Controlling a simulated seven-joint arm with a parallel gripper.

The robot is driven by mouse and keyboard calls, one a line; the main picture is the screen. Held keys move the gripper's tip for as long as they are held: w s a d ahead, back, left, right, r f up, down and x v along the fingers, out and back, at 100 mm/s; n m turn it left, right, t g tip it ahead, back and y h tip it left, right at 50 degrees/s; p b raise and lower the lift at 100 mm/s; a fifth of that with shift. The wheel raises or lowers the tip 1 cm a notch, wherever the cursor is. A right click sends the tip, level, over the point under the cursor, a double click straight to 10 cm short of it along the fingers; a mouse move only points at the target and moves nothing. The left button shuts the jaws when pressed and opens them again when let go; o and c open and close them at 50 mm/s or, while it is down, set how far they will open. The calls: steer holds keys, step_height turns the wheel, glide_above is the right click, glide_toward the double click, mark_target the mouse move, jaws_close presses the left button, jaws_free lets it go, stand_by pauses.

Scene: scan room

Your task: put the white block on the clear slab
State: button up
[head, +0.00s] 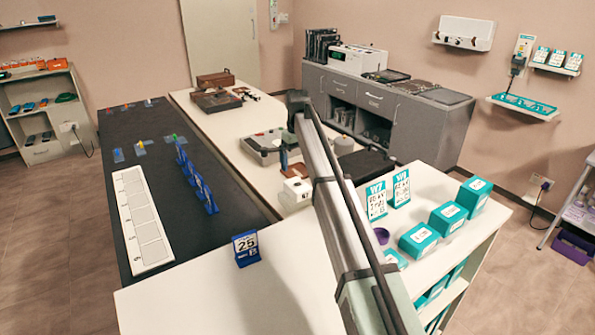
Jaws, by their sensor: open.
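Small pale-blue, see-through slabs lie on the black table top: one at the left (118,155), one beside it (140,149) and one near the blue stands (170,139). Some carry tiny coloured pieces. Which one is the clear slab I cannot tell. I cannot make out the white block with certainty. A small white box-like item (297,187) stands on the white table beside my arm, partly hidden by it. My gripper (291,128) is at the arm's dark far end, above the white table, open, with no held thing visible. Its fingers are small and hard to make out.
A white card with squares (144,222) and a row of blue stands (195,180) occupy the black table (120,135). A blue "25" sign (246,248) and teal boxes (448,217) stand on the near white counter (200,295).

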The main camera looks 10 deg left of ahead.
steer(key=shift+r, duration=0.8)
